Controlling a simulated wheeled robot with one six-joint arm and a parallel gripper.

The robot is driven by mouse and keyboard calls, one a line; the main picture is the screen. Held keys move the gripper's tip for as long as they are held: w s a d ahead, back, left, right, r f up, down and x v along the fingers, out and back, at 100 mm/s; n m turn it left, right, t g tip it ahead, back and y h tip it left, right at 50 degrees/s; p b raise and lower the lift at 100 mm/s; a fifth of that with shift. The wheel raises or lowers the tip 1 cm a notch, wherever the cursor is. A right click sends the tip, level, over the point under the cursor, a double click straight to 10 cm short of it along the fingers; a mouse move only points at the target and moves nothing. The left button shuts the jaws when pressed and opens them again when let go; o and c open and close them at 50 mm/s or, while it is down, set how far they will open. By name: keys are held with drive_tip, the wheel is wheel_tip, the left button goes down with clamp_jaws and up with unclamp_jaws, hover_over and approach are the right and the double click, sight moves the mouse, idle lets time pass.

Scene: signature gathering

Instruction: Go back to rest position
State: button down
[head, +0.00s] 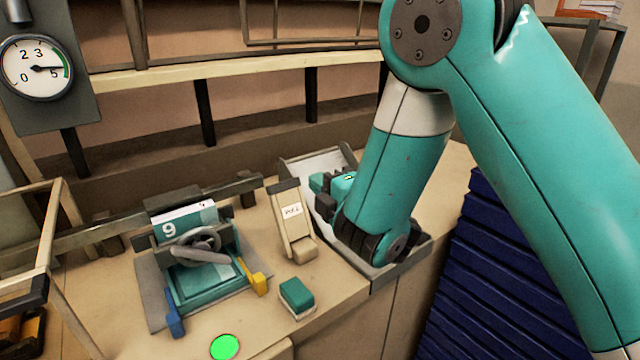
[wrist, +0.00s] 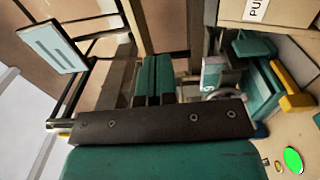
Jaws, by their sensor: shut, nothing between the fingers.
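My gripper is shut and empty; in the wrist view its two teal fingers (wrist: 153,80) lie side by side beyond a dark bar. In the head view my teal arm reaches down from the upper right, its wrist low over the grey tray (head: 412,262) at the right of the bench. The fingertips are hard to make out there. The teal press-like device (head: 205,285), with a handwheel and a panel marked 9, stands left of the arm, apart from it. It also shows at the right of the wrist view (wrist: 262,92).
A tan block with a labelled face (head: 292,222) stands between device and tray. A small teal-and-white block (head: 296,294) and a bright green disc (head: 225,347) are near the front edge. Dark blue slats (head: 478,285) lie right of the bench. A round gauge (head: 36,68) hangs upper left.

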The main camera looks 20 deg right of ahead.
drive_tip(key=s+d+f+m+g+h+b, duration=0.35)
drive_tip(key=d+m+g+h, duration=0.2)
drive_tip(key=m, duration=0.75)
drive_tip(key=s+a+m+g+y+b, duration=0.1)
drive_tip(key=s+g, duration=0.4)
drive_tip(key=s, duration=0.8)
drive_tip(key=s+a+m+g+y+b, duration=0.1)
drive_tip(key=s+a+g, duration=0.3)
drive_tip(key=s, duration=0.9)
drive_tip(key=shift+s+r+g+y+b, duration=0.35)
drive_tip(key=shift+r+g+y, duration=0.1)
drive_tip(key=shift+g, duration=0.8)
